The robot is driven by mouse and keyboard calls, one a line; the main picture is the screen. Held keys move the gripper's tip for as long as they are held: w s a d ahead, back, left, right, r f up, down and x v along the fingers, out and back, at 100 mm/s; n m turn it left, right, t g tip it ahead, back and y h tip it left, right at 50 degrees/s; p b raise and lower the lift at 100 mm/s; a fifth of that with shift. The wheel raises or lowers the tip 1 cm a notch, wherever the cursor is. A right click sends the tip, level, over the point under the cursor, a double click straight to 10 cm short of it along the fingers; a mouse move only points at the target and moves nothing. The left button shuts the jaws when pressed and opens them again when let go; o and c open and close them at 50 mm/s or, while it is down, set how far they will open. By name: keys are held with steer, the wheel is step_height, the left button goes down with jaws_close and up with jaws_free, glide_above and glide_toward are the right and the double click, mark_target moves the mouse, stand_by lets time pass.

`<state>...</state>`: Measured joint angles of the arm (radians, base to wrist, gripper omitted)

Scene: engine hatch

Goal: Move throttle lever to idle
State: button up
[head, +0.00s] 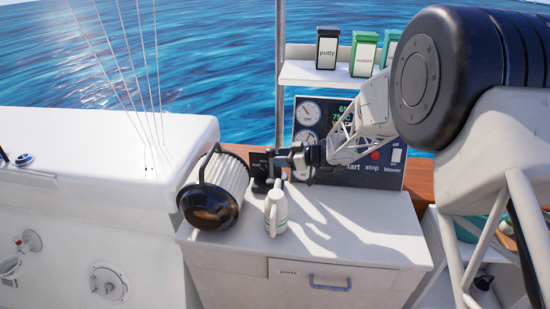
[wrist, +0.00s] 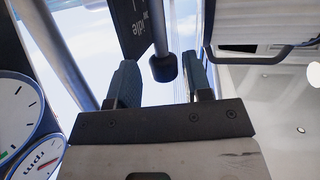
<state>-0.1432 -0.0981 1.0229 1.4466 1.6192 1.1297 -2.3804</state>
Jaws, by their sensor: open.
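The throttle lever (wrist: 163,68) shows in the wrist view as a grey rod with a black knob. The knob appears in the gap between the two fingers of my gripper (wrist: 162,84), with space on both sides; I cannot tell how deep between them it is. A dark plate (wrist: 130,18) with the word "idle" is beside the rod. In the head view my gripper (head: 274,158) is at the small dark throttle box (head: 260,170) on the counter. The lever is hard to make out there. My gripper is open and holds nothing.
A ribbed white cylinder with a black end (head: 212,208) lies close left of the gripper. A white bottle (head: 276,212) stands just in front. The gauge and switch panel (head: 390,172) is behind. The counter's right part (head: 360,243) is clear.

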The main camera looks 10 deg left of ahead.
steer(key=shift+v, duration=2)
steer(key=s+d+r+m+g+h, duration=0.1)
steer(key=s+d+r+m+h, duration=0.15)
steer(key=s+r, duration=0.35)
steer(key=s+d+r+m+g+h, duration=0.1)
steer(key=s+d+r+m+h, duration=0.2)
steer(key=s, duration=0.5)
steer(key=s+d+r+m+h, duration=0.1)
steer(key=s+d+r, duration=0.35)
steer(key=s, duration=0.25)
steer(key=s+d+r+m+h, duration=0.1)
steer(key=s+d+m+h, duration=0.3)
steer(key=s+d, duration=0.3)
steer(key=s+d+r+m+t+h, duration=0.1)
steer(key=s+d+m+h, duration=0.3)
steer(key=s, duration=1.4)
steer(key=d+r+m, duration=0.1)
steer(key=d+m, duration=0.1)
steer(key=shift+d+t, duration=0.3)
steer(key=shift+d, duration=0.1)
